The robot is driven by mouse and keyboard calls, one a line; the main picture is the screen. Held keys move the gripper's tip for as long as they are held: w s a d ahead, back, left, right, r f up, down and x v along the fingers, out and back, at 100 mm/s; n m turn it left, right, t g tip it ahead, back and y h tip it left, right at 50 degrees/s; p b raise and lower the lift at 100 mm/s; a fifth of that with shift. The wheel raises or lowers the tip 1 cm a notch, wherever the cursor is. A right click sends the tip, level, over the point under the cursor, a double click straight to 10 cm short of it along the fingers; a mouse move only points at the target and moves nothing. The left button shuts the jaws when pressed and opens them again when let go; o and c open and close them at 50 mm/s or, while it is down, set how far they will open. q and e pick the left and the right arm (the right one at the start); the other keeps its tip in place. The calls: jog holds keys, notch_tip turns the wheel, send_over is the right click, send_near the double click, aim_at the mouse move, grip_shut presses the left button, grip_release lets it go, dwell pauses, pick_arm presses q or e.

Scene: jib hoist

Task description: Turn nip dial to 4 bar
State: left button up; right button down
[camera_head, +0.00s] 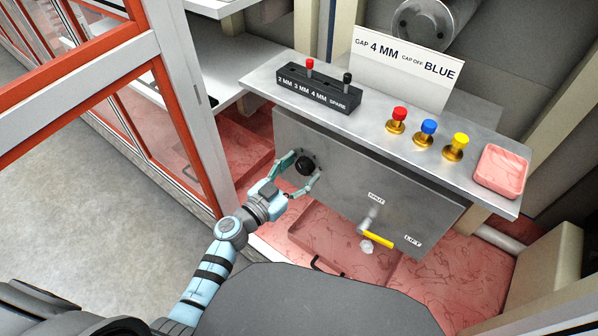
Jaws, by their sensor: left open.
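The nip dial looks to be the round black knob (304,165) on the left part of the grey front panel (345,170). No scale marks or pressure reading can be made out on it. My left gripper (305,173) reaches in from the lower left. Its fingers are open, one on the upper left and one on the lower right of the knob. I cannot tell whether they touch it. My right gripper is not in view.
A yellow-handled lever (376,238) sits lower right on the panel. The shelf above holds a black gauge block (318,88), red (397,120), blue (425,133) and yellow (456,146) knobs, a pink tray (502,170) and a sign (405,65). An orange-framed door (180,130) stands left.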

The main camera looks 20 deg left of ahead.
pick_arm(q)
jog(key=shift+c, duration=0.6)
jog(key=c, duration=1.1)
jog(key=shift+o, duration=0.3)
jog(key=shift+m+p, duration=0.3)
jog(key=shift+r+m+p, duration=0.1)
jog(key=shift+m+p, duration=0.2)
jog(key=shift+m, duration=0.2)
jog(key=m+p, duration=0.1)
jog(key=m, duration=0.2)
jog(key=shift+p, duration=0.3)
jog(key=m, duration=0.2)
jog(key=shift+m+p, duration=0.35)
jog(key=shift+m, duration=0.05)
jog(key=shift+m+g+y, duration=0.3)
jog(key=shift+m, duration=1.1)
